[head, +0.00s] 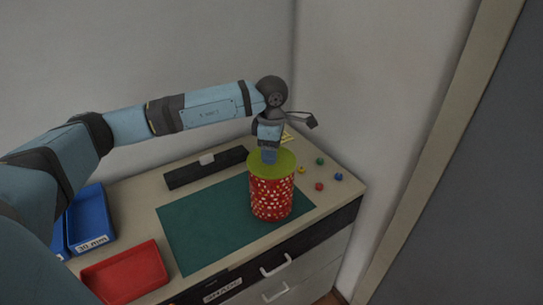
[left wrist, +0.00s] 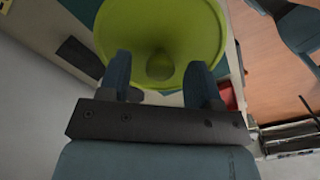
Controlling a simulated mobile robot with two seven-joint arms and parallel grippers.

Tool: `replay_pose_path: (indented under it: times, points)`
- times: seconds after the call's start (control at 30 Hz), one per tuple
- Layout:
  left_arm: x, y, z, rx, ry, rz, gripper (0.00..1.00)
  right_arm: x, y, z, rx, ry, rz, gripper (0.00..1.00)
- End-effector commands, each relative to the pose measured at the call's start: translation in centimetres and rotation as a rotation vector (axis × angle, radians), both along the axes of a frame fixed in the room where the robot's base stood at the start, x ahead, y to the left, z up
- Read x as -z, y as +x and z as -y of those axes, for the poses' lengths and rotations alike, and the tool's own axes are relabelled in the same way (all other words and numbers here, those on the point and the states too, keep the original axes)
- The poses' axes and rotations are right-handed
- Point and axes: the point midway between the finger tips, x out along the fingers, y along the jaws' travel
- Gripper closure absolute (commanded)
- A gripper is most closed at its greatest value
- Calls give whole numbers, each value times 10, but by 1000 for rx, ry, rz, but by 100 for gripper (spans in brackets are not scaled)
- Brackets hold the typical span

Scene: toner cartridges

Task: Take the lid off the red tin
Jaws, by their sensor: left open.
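The red tin (head: 271,199) with white spots stands upright on the green mat (head: 198,230), near the mat's right end. A yellow-green lid (head: 284,160) covers its top. In the left wrist view the round lid (left wrist: 190,20) fills the top middle, with a knob (left wrist: 160,66) at its centre. My left gripper (head: 269,157) points down just above the lid. Its two fingers (left wrist: 161,80) are open, one on each side of the knob in that view. I cannot tell whether they touch the lid. My right gripper does not show.
A dark tray (head: 190,175) lies behind the mat. Blue bins (head: 90,216) and a red tray (head: 122,277) stand at the left. Several small coloured pieces (head: 320,187) lie right of the tin. The mat left of the tin is clear. A wall rises behind.

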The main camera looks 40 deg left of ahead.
Motion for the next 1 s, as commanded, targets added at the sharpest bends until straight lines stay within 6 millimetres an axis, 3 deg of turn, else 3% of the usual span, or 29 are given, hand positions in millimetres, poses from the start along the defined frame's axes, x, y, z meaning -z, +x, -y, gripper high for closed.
replay_pose_path:
  times: [0.27,0.37,0.5,0.53,0.83,1.0]
  points:
    - [5,0,0,0,-1,0,42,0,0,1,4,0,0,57]
    - [5,0,0,0,-1,0,60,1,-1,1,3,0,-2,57]
    - [5,0,0,0,-1,0,93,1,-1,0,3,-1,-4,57]
    - [5,0,0,0,-1,0,95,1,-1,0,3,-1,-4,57]
    - [3,0,0,0,0,1,95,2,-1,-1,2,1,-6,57]
    - [-9,1,0,-1,-1,4,95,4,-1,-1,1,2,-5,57]
